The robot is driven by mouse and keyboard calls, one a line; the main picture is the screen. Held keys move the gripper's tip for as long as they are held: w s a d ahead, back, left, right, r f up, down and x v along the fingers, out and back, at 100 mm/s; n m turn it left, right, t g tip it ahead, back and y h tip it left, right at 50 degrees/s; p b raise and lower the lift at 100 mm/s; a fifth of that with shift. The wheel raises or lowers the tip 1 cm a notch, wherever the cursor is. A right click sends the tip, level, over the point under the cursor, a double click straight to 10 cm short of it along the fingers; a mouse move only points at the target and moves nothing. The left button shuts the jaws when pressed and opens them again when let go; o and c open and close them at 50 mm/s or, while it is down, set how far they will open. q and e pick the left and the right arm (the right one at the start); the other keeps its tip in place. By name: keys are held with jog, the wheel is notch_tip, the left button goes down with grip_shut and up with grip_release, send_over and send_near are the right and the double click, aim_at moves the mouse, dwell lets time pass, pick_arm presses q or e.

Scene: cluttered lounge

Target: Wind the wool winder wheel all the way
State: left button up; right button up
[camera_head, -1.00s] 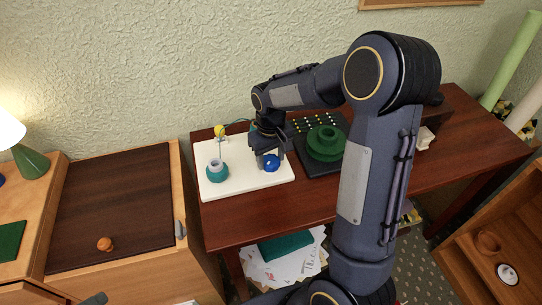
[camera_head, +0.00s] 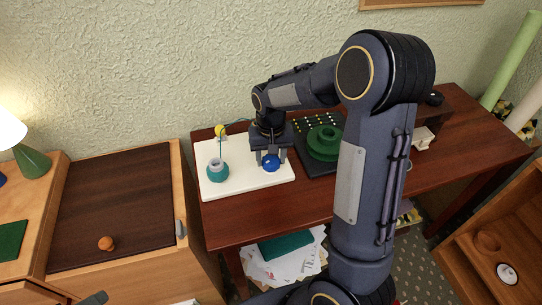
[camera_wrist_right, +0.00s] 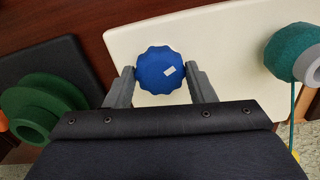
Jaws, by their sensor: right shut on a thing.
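The wool winder is a white board (camera_head: 220,186) on the dark red table. On it are a blue scalloped wheel (camera_head: 272,162) at its right, a teal wool spool (camera_head: 217,172) with a grey top at its left, and a small yellow part (camera_head: 220,131) behind. A teal strand runs from the spool. My right gripper (camera_head: 271,157) comes down from above and is shut on the blue wheel.
A black panel (camera_head: 313,166) with a green stepped wheel (camera_head: 325,142) stands right of the board, close to my right arm. A small orange-brown knob (camera_head: 105,243) lies on the cabinet at left. The table front below the board is clear.

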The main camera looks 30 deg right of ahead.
aim_at(272, 161)
jog(key=o, duration=1)
jog(key=shift+c, duration=0.2)
notch_tip(272, 161, up, 8)
jog(key=shift+f+p, duration=0.1)
jog(key=shift+p, duration=0.2)
jog(key=shift+s+r, duration=0.2)
jog(key=shift+r, duration=0.05)
jog(key=s+a+r+n+t+y+p, duration=0.1)
jog(key=s+a+r+t+y, duration=0.1)
jog(key=s, duration=0.8)
jog(key=s+a+r+n+t+y+p, duration=0.1)
jog(key=s+a+r, duration=0.4)
jog(key=s, duration=0.6)
jog(key=t+p, duration=0.1)
jog(key=t, duration=0.1)
jog(key=shift+s+a+r+n+t+y+p, duration=0.15)
jog(key=shift+s+r+n+t+y+p, duration=0.15)
jog(key=shift+n+y, duration=0.1)
